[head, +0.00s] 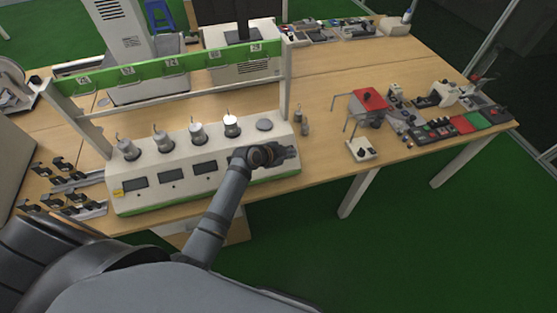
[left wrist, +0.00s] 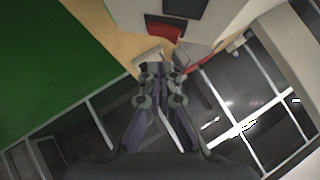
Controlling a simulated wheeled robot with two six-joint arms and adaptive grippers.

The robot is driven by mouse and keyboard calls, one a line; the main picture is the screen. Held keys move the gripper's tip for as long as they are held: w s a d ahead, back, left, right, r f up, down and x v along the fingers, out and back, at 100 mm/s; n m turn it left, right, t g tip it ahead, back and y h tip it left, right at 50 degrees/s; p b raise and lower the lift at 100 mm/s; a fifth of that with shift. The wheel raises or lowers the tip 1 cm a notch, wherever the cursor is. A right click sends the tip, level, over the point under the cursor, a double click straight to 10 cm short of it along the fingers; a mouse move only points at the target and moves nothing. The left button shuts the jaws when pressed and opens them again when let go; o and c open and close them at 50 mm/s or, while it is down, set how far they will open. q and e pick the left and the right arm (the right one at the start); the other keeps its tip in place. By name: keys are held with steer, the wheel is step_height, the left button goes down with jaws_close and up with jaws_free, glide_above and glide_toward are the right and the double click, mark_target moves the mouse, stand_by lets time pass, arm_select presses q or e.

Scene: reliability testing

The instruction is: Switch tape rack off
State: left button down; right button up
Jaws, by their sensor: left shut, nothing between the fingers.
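The tape rack (head: 150,202) is a long white unit with a green bar frame above it, standing along the table's near edge. Metal weights with hooks stand on its top, and dark displays (head: 204,168) line its front. My left gripper (head: 289,152) is shut and empty at the right end of the rack's front. In the left wrist view, a red rocker switch (left wrist: 163,30) sits on the pale panel beside a dark display, just beyond the fingertips (left wrist: 163,68). I cannot tell whether they touch. In the head view, my arm and gripper hide the switch. My right gripper is not in view.
To the right on the wooden table (head: 330,90) stand a red-topped device (head: 369,101) with bent rods and several small switches and connectors. Black clamps (head: 62,200) lie left of the rack. Green floor (head: 300,235) is open in front of the table.

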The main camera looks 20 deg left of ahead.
arm_select(q)
steer(key=s+d+b+v, duration=0.1)
steer(key=b+v, duration=0.1)
steer(key=v, duration=0.8)
steer(key=shift+s+b, duration=0.35)
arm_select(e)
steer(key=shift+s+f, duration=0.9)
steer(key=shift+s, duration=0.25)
